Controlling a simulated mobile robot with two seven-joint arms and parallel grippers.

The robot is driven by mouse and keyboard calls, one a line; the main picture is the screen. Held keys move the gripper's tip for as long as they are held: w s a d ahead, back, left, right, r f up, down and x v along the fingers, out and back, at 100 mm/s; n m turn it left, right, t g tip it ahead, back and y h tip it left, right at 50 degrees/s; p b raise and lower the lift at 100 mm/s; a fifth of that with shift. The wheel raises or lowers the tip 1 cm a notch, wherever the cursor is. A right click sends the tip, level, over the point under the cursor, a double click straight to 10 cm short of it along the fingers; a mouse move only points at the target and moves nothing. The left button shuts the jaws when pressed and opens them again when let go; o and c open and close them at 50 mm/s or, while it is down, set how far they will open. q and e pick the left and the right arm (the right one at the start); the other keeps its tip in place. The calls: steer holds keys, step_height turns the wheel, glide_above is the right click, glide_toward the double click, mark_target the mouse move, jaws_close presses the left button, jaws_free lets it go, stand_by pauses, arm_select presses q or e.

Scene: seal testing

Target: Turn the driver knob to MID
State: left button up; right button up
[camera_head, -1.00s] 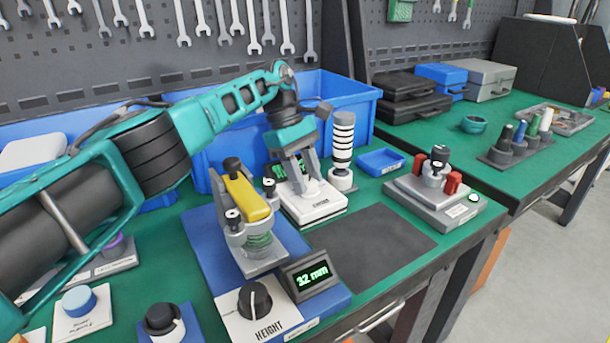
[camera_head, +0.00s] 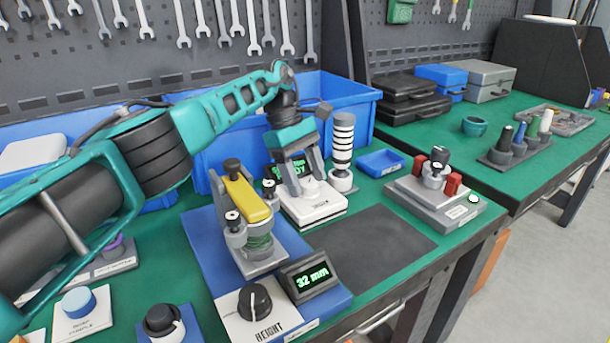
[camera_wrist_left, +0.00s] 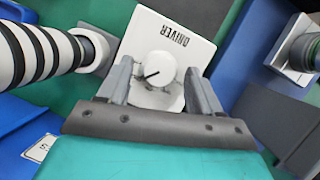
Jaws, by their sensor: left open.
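The driver knob (camera_wrist_left: 153,70) is a white round knob on a white plate (camera_wrist_left: 178,28) lettered DRIVER. A short dark pointer line shows on its top in the left wrist view. In the head view the knob (camera_head: 308,187) sits on its white box (camera_head: 318,208) behind the height station. My left gripper (camera_head: 304,186) points down over it, open, with one finger on each side. In the left wrist view the fingers of my left gripper (camera_wrist_left: 160,78) stand apart around the knob, with gaps showing. A green-lettered display behind is partly hidden by the gripper. My right gripper is out of view.
A striped black-and-white cylinder (camera_head: 342,150) stands close to the right of the gripper. The height station with a yellow clamp (camera_head: 246,196) and a display reading 32 mm (camera_head: 312,276) is in front. Blue bins (camera_head: 345,93) stand behind. The dark mat (camera_head: 375,247) is bare.

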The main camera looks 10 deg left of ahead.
arm_select(q)
step_height(320, 180, up, 9)
steer(key=p, duration=0.3)
step_height(320, 180, up, 7)
steer(key=p, duration=0.5)
glide_above(305, 181)
steer(key=shift+s+r+p, duration=0.1)
steer(key=shift+r+p, duration=1.65)
steer(key=shift+r, duration=0.2)
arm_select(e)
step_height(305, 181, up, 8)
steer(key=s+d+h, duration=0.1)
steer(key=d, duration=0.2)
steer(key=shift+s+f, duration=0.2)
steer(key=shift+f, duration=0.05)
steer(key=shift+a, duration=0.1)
